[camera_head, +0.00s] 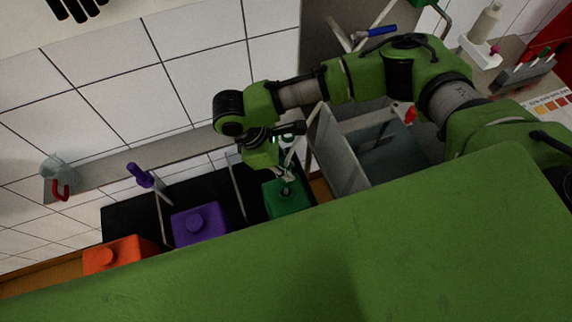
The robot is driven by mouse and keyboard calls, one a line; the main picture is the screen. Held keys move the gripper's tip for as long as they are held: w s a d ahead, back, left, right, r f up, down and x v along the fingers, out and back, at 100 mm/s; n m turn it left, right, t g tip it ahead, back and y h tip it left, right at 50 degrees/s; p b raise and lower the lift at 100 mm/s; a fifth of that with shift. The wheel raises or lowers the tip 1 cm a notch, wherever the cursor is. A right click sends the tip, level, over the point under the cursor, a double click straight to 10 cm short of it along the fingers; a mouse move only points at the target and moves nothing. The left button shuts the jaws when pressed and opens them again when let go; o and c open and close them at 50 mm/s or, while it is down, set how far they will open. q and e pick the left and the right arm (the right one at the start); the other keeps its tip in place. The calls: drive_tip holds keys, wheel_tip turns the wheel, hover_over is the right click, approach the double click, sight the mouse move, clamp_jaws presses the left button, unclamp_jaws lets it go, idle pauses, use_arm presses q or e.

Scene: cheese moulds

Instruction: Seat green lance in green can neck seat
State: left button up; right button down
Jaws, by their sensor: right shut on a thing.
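The green can (287,198) stands at the right end of a row of cans, behind the edge of a large green surface. My right gripper (287,172) comes down from above, close over the top of this can. It is shut on the green lance, which is mostly hidden by the gripper and hard to make out. The neck seat is covered by the gripper, so I cannot tell whether the lance tip is in it. My left gripper is not in view.
A purple can (198,225) and an orange can (118,255) stand left of the green can. A purple-handled lance (140,174) leans behind them. An open grey bin (343,160) stands close on the right. A tiled wall rises behind.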

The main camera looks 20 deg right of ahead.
drive_tip(key=shift+f+b, duration=2.05)
drive_tip(key=shift+f, duration=2.25)
drive_tip(key=c, duration=1.8)
unclamp_jaws()
drive_tip(key=v, duration=1.2)
